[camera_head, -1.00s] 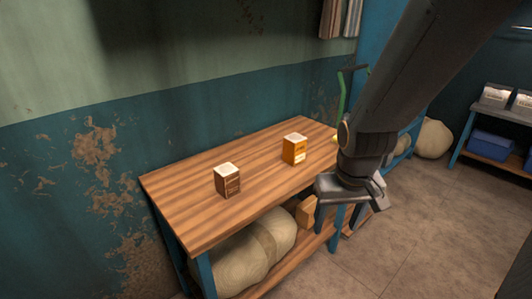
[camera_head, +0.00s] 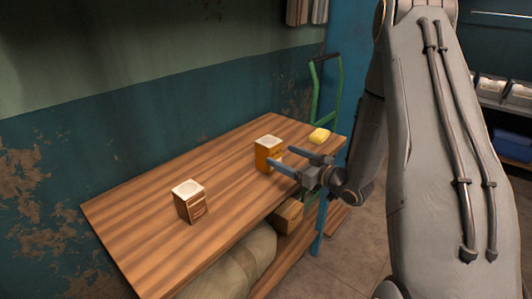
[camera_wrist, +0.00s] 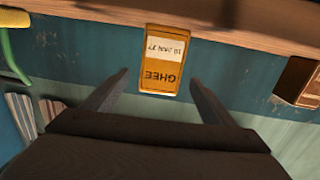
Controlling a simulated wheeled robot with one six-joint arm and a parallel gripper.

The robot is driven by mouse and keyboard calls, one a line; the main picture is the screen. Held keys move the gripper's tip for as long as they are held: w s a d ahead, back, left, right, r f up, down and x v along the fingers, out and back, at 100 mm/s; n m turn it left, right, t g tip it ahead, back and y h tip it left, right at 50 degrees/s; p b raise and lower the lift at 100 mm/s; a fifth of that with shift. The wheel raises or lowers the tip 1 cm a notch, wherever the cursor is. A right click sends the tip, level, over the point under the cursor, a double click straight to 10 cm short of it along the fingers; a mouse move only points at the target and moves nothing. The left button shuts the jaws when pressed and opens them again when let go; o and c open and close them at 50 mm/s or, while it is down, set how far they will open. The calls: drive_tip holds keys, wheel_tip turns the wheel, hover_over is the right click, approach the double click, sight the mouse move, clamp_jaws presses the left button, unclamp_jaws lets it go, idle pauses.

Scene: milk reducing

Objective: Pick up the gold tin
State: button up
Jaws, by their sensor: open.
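The gold tin (camera_head: 264,158) is a small orange-gold box with a pale top, upright on the wooden table (camera_head: 150,215). In the wrist view the gold tin (camera_wrist: 163,62) appears upside down, with a "GHEE" label and a white date patch. My gripper (camera_head: 281,157) is open, with its fingers pointing at the tin from the front right. In the wrist view my gripper (camera_wrist: 160,76) has one fingertip on each side of the tin's near end, with gaps on both sides. I cannot tell how far the tin is inside the jaws.
A brown tin (camera_head: 190,202) stands left of the gold tin, well apart, and shows at the right of the wrist view (camera_wrist: 298,82). A yellow block (camera_head: 319,136) lies near the table's right end. A green-framed hand truck (camera_head: 337,95) stands behind. A sack (camera_head: 235,268) lies underneath.

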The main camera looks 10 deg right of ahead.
sight(269, 147)
drive_tip(key=shift+w+a+r+y, duration=0.1)
drive_tip(key=shift+w+a+y, duration=0.05)
drive_tip(key=shift+w+y, duration=0.15)
drive_tip(key=shift+w+a, duration=0.3)
drive_tip(key=shift+p+x, duration=1.45)
drive_tip(key=shift+x, duration=1.7)
drive_tip(key=shift+d+r, duration=0.1)
drive_tip(key=shift+r, duration=0.1)
drive_tip(key=c, duration=1.6)
